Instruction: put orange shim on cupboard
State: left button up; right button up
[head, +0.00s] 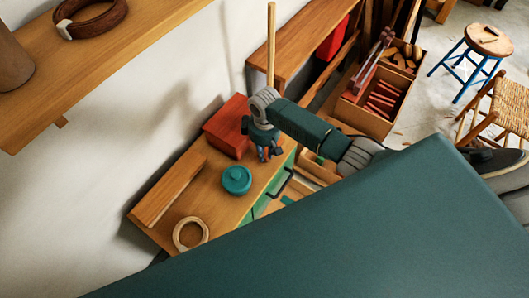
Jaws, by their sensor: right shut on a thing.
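The cupboard (213,205) has a wooden top and a green front with a dark handle, and stands against the white wall. My right gripper (264,156) points down over the right part of its top, near a red box and a teal lidded pot. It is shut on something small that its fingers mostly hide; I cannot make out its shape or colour. I cannot pick out an orange shim for certain. My left gripper is not in view.
The red box (226,128), teal pot (236,180), a wooden block (170,190) and a pale ring (190,233) stand on the cupboard. Bare wood shows between them. A shelf (120,45) juts out upper left. A blue-legged stool (488,40) is at upper right.

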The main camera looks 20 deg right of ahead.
jog(key=shift+f, duration=0.1)
jog(key=shift+f, duration=0.1)
jog(key=o, duration=0.7)
jog(key=shift+o, duration=0.2)
notch_tip(320, 180, up, 12)
jog(key=shift+r+p, duration=0.25)
jog(key=shift+p, duration=0.15)
